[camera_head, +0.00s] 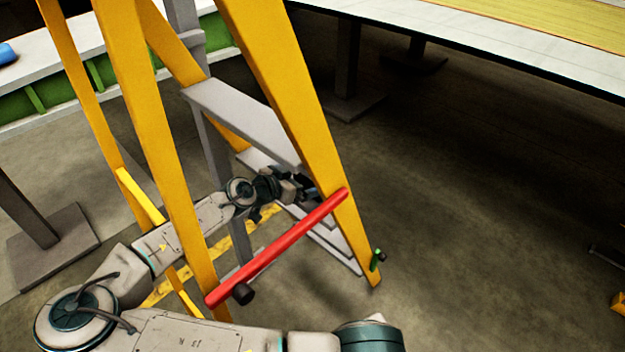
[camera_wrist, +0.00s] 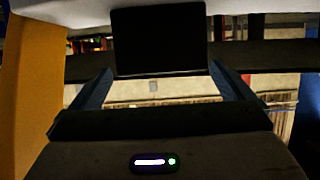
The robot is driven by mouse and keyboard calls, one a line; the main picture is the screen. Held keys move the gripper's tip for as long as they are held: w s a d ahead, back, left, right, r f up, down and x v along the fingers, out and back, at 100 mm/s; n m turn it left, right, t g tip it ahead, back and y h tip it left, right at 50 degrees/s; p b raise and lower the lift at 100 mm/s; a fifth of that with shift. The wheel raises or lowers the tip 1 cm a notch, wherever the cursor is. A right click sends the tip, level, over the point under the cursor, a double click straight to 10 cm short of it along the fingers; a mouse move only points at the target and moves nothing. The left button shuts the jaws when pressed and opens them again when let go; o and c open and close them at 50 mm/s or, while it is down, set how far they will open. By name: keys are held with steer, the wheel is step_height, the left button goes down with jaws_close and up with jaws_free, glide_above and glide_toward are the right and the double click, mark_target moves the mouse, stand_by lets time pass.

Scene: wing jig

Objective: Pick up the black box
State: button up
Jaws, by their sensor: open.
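The black box (camera_wrist: 159,38) shows in the wrist view as a dark, nearly square face at the top centre. My gripper (camera_wrist: 160,70) is open, with one bluish finger on each side of the view, and the box lies ahead, between the lines of the fingers. I cannot tell how far the box is from the fingertips. In the head view my gripper (camera_head: 312,191) is among the legs of the yellow frame, just above the red bar. I cannot make out the box clearly there.
Yellow frame legs (camera_head: 285,95) and a grey crosspiece (camera_head: 240,118) stand close around my arm. A red bar (camera_head: 280,246) crosses in front. A long pale table (camera_head: 480,35) runs along the back. The floor at right is mostly clear.

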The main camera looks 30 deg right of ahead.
mark_target(307, 175)
steer(key=shift+w+d, duration=0.15)
steer(key=shift+d, duration=0.3)
steer(key=shift+p+x, duration=0.65)
steer(key=shift+x, duration=1.45)
steer(key=shift+w, duration=0.15)
steer(key=c, duration=0.8)
steer(key=shift+r, duration=0.1)
